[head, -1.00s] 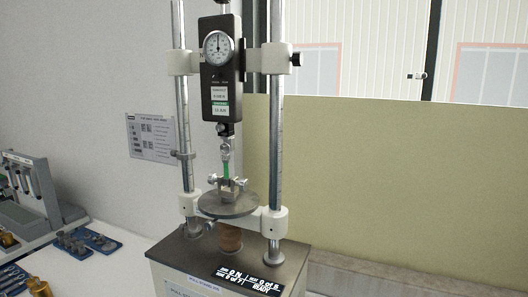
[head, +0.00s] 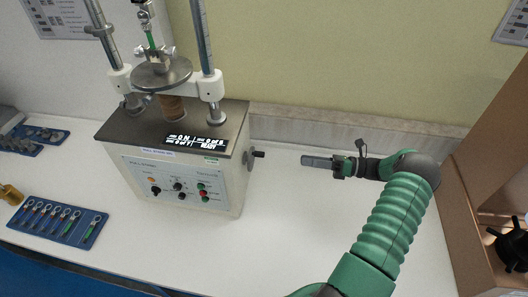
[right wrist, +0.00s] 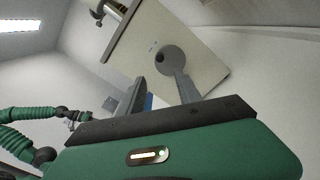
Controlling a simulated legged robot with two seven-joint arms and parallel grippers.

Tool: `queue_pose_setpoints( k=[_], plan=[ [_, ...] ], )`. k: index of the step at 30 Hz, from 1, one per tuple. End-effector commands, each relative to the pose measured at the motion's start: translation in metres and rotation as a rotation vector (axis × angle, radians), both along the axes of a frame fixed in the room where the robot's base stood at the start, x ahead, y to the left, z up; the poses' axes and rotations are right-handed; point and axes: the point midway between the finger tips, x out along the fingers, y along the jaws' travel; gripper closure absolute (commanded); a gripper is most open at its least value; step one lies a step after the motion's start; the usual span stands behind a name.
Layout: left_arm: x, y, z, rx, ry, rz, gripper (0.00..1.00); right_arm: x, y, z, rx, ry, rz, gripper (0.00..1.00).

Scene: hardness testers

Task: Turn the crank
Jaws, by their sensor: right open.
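The crank (head: 257,155) is a small dark handle on the right side of the white tester (head: 222,185). My right gripper (head: 305,160) is open and empty above the bench, to the right of the crank and apart from it, pointing left at it. In the right wrist view, the crank (right wrist: 167,55) shows as a grey round shape on the tester's side panel, just beyond my open fingers (right wrist: 158,88). My left gripper (right wrist: 76,116) appears small in the right wrist view, at the left; its jaws are too small to read.
A blue tray (head: 60,222) with several small tools lies left of the tester. A brown open case or shelf (head: 480,170) stands at the right. The bench between the tester and my right arm is clear.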

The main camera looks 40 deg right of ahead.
Motion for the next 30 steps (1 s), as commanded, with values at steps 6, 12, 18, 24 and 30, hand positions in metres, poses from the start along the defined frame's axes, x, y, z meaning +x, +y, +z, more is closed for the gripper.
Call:
queue_pose_setpoints(
  k=[6, 12, 18, 24, 30],
  plan=[
    [0.0, 0.0, 0.018, 0.0, 0.0, 0.001, 0.62, 0.042, 0.032, 0.003, 0.003, 0.001, 0.007, 0.59],
    [0.0, 0.0, 0.031, 0.0, 0.0, 0.001, 0.62, 0.081, 0.064, 0.002, 0.003, 0.002, 0.007, 0.59],
    [0.0, 0.0, 0.039, 0.0, 0.0, 0.0, 0.62, 0.111, 0.088, 0.0, 0.002, 0.003, 0.005, 0.59],
    [0.0, 0.0, 0.04, 0.0, 0.0, 0.0, 0.62, 0.12, 0.097, -0.001, -0.002, 0.001, 0.003, 0.59],
    [0.0, 0.0, 0.04, 0.0, 0.0, 0.0, 0.62, 0.12, 0.095, -0.001, -0.002, 0.002, 0.003, 0.61]
  ],
)
